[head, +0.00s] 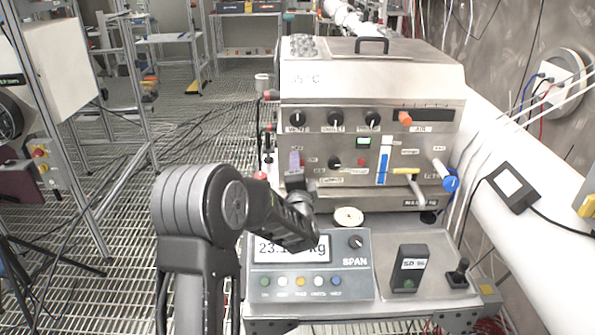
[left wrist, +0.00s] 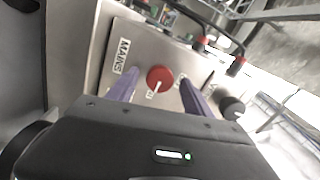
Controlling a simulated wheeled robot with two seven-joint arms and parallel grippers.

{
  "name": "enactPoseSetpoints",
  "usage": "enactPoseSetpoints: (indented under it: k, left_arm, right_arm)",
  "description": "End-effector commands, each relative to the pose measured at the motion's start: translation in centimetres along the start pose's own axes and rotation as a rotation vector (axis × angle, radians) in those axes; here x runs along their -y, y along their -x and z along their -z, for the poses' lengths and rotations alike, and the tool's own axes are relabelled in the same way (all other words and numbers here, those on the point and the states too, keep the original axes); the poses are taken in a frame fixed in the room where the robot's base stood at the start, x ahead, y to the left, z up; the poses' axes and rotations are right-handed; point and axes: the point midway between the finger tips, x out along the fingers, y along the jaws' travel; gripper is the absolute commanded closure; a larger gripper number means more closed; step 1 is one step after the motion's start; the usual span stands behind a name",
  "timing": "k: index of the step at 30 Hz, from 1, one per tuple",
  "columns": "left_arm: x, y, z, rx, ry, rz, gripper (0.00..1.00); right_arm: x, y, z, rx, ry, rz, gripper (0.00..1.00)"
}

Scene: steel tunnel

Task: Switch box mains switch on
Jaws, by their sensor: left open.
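The mains switch is a round red knob (left wrist: 160,79) with a white pointer line, on a steel panel in the left wrist view. The pointer aims down and slightly left in that picture. A white MAINS label (left wrist: 124,56) lies to its left. My left gripper (left wrist: 159,76) is open, with one purple finger on each side of the knob; I cannot tell if they touch it. In the head view my left gripper (head: 296,162) is in front of the steel box (head: 330,185), left of its middle, and hides the knob there.
In front of the box stands a grey scale (head: 345,285) with a display and several coloured buttons. To its right are a black SP 96 device (head: 410,268) and a small black joystick (head: 459,273).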

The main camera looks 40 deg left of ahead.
Motion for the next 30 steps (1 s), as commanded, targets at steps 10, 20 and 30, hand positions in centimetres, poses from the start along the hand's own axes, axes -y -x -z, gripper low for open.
enactPoseSetpoints:
  k: [10,20,30]
  left_arm:
    - [-0.1,2.0,0.0,-0.001,0.002,0.0,0.41]
    - [-0.1,7.1,0.0,-0.001,0.002,-0.001,0.41]
    - [0.0,7.8,0.0,0.0,0.0,0.0,0.41]
  right_arm:
    - [-0.2,-0.5,0.0,0.0,0.0,0.0,1.0]
    - [-0.5,-1.1,0.0,-0.001,0.0,0.0,1.0]
    - [-0.5,-1.2,0.0,-0.001,0.0,0.0,1.0]
